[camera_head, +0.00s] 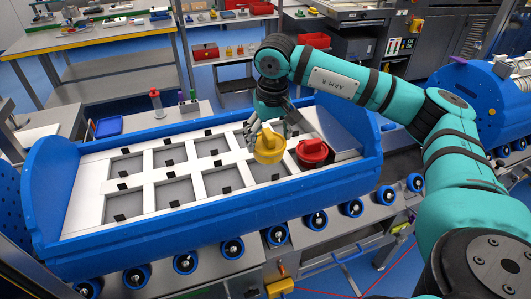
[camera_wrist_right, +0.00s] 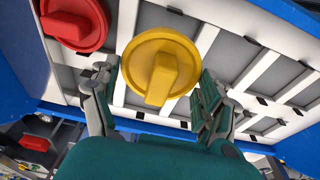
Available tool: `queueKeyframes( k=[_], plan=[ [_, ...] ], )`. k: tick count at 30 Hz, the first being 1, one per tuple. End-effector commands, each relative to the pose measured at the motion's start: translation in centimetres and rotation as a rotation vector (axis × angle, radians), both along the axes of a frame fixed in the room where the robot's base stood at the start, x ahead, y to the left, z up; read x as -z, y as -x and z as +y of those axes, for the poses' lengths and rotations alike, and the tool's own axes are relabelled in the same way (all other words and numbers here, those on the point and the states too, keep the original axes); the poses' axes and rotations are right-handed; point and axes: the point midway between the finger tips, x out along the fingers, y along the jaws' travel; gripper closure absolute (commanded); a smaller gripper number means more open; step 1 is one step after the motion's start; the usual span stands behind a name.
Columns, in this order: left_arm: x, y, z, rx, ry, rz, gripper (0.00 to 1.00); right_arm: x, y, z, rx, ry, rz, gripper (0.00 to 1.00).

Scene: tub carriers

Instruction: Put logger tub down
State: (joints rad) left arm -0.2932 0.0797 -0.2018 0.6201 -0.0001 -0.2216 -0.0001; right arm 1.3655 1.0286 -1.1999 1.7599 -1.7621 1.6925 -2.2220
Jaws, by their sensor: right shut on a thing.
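A yellow tub (camera_head: 268,147) with a raised grip bar on its lid is held by my right gripper (camera_head: 266,132). In the right wrist view the yellow tub (camera_wrist_right: 160,68) sits between the two fingers of my right gripper (camera_wrist_right: 156,88). The tub is over the right part of the blue carrier (camera_head: 215,226), which has a white grid of square compartments. A red tub (camera_head: 312,151) stands just right of it, at the carrier's right end; it also shows in the right wrist view (camera_wrist_right: 75,20). I cannot tell whether the yellow tub touches the carrier floor. My left gripper is out of view.
Several compartments (camera_head: 168,156) left of the yellow tub are empty. The carrier has high end walls and rests on a roller conveyor (camera_head: 231,248). Behind it stand a workbench (camera_head: 90,38) and a shelf with red boxes (camera_head: 205,51). Another blue carrier (camera_head: 465,88) is at the right.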

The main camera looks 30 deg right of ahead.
Motion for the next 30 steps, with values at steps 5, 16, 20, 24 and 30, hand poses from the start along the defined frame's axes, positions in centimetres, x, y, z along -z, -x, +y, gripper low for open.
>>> queueKeyframes(
  k=[5,16,20,24,30],
  plan=[
    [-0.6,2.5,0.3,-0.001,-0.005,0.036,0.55,1.8,0.0,0.0,0.001,-0.001,-0.001,0.69],
    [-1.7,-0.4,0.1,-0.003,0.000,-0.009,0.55,5.7,0.0,0.0,0.000,-0.001,-0.002,0.69],
    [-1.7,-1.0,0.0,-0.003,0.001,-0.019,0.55,5.7,0.0,0.0,0.000,-0.001,-0.003,0.69],
    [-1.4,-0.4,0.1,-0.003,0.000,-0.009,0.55,5.9,0.0,0.0,0.000,-0.001,-0.001,0.20],
    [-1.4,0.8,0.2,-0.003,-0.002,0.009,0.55,5.8,0.0,0.0,0.000,-0.001,-0.001,0.00]
  ],
)
